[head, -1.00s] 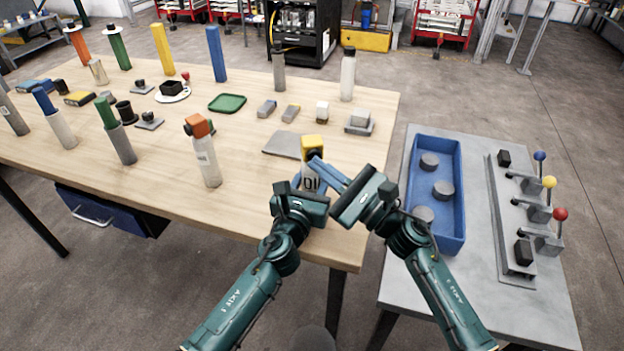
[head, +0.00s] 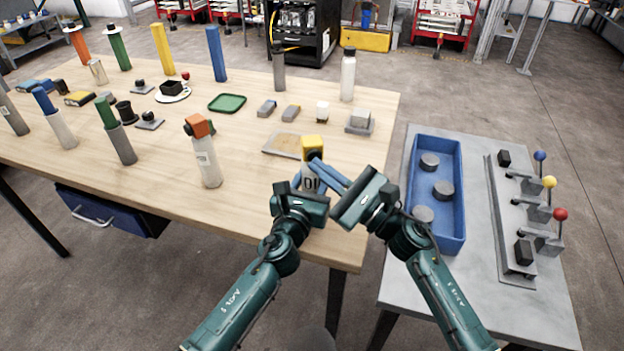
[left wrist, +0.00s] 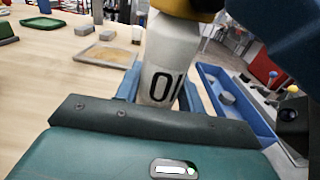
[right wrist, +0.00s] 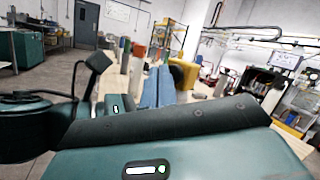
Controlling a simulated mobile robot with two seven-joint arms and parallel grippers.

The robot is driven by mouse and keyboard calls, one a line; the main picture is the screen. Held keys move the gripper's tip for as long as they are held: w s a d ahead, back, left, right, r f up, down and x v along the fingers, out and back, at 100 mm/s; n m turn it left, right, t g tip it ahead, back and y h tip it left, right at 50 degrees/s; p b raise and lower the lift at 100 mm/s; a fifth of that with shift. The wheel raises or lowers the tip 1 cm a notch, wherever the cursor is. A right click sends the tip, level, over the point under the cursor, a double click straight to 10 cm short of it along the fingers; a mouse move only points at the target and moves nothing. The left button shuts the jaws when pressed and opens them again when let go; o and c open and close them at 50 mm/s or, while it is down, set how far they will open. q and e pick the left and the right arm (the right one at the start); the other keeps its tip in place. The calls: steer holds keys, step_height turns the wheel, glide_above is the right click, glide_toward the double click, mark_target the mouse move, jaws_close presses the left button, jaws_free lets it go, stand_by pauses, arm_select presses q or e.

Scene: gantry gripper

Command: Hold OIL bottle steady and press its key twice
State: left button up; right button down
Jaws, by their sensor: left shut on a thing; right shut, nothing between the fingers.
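The OIL bottle (head: 310,184) is white with black letters, only partly readable, and a yellow head (head: 313,142) with a dark part below it. It stands upright near the table's front edge. My left gripper (head: 298,182) is shut around its body; the left wrist view shows the bottle (left wrist: 162,62) between the blue fingers. My right gripper (head: 316,164) is shut and empty, its fingertips at the bottle's upper part just under the yellow head. The right wrist view shows the yellow head (right wrist: 184,72) beyond the fingertips. Contact with the key cannot be told.
A flat pad (head: 281,145) with a tan surface lies behind the bottle. An orange-topped bottle (head: 207,160) stands to the left. A blue tray (head: 455,200) with grey discs and a lever panel (head: 508,215) are on the right bench. Several small blocks lie farther back.

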steer(key=s+d, duration=0.1)
steer(key=s, duration=0.5)
stand_by(2.6)
steer(key=w+a, duration=0.1)
steer(key=w, duration=0.5)
stand_by(0.7)
steer(key=shift+w, duration=0.1)
stand_by(1.8)
